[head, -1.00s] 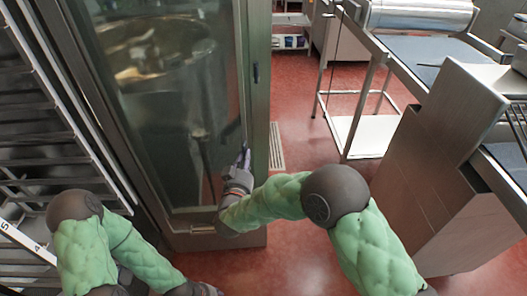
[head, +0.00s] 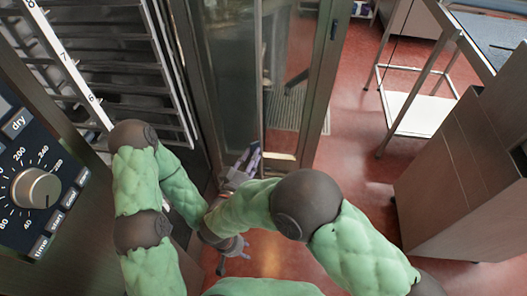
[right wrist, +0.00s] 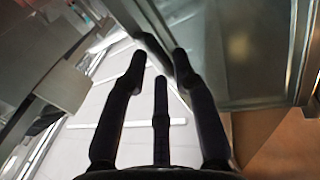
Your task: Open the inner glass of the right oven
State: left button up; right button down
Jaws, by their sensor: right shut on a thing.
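The right oven's open door (head: 322,80) stands upright, with a dark frame and latch slot along its free edge. The inner glass (head: 228,75) is a grey see-through panel left of that frame. Its upright edge appears set apart from the frame, with floor showing between. My right gripper (head: 246,162) is at the lower part of the glass and shut on its edge. The right wrist view shows its dark fingers (right wrist: 160,75) beside the dark edge of the glass (right wrist: 245,45). My left gripper (head: 240,246) is low, just below the right one; its finger opening is unclear.
The oven's rack (head: 95,50) is at the upper left. A control panel with a knob (head: 36,188) is at the far left. A steel cabinet (head: 470,170) and a wheeled table (head: 420,112) stand at the right. Red floor (head: 350,180) is clear between the door and the cabinet.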

jog(key=shift+s+a+r+y, duration=0.1)
jog(key=shift+a+r+y, duration=0.1)
jog(key=shift+a, duration=0.35)
jog(key=shift+a+r+y, duration=0.1)
jog(key=shift+a+r, duration=0.1)
jog(key=shift+a, duration=0.3)
jog(key=c, duration=1.2)
grip_release()
jog(key=shift+r, duration=0.1)
notch_tip(320, 180, up, 9)
jog(key=shift+d, duration=0.35)
jog(key=shift+s, duration=0.1)
